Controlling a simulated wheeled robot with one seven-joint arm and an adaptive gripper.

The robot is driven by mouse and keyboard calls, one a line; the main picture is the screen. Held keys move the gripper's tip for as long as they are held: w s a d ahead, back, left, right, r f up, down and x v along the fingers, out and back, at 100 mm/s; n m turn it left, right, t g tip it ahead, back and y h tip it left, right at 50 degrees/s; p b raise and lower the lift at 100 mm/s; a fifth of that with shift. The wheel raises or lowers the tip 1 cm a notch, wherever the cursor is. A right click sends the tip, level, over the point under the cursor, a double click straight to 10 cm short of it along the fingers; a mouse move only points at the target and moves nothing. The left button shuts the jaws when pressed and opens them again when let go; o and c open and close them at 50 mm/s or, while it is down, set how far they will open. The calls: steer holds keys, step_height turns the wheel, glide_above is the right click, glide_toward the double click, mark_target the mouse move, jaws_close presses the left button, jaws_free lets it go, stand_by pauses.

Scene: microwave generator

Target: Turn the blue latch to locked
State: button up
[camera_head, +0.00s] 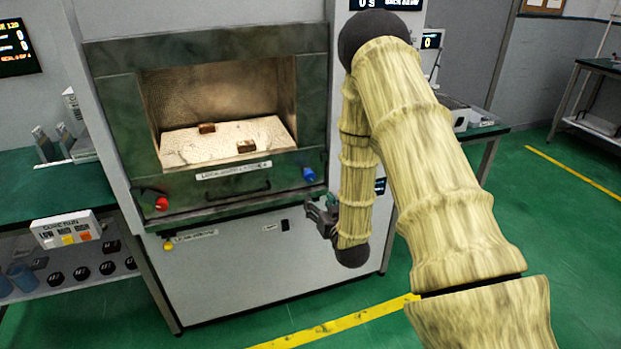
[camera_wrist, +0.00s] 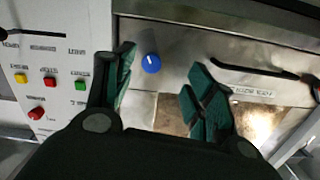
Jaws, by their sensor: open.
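The blue latch (camera_head: 309,174) is a round blue knob at the right end of the dark strip below the microwave chamber's opening. In the wrist view the blue latch (camera_wrist: 151,63) shows a short white mark on its face. It lies beyond and between my two fingertips, apart from both. My gripper (camera_head: 322,213) is below and slightly right of the latch in the head view. In the wrist view my gripper (camera_wrist: 162,80) has its green-padded fingers spread wide, with nothing between them. No text for the latch's positions can be read.
A red knob (camera_head: 161,203) is at the strip's left end, and a dark handle (camera_head: 237,192) runs between. Two brown blocks lie in the chamber (camera_head: 225,140). A panel with coloured buttons (camera_wrist: 49,82) is left in the wrist view. A green bench (camera_head: 40,190) stands left.

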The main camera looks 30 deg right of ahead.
mark_target(310, 177)
steer(key=shift+t, duration=0.4)
steer(key=x, duration=0.4)
steer(key=d+r+p+x, duration=0.1)
steer(key=x, duration=0.2)
steer(key=r+p+x, duration=0.1)
steer(key=x, duration=0.3)
steer(key=shift+w+d+r, duration=0.1)
steer(key=shift+w+d, duration=0.1)
steer(key=shift+d, duration=0.1)
steer(key=c, duration=1)
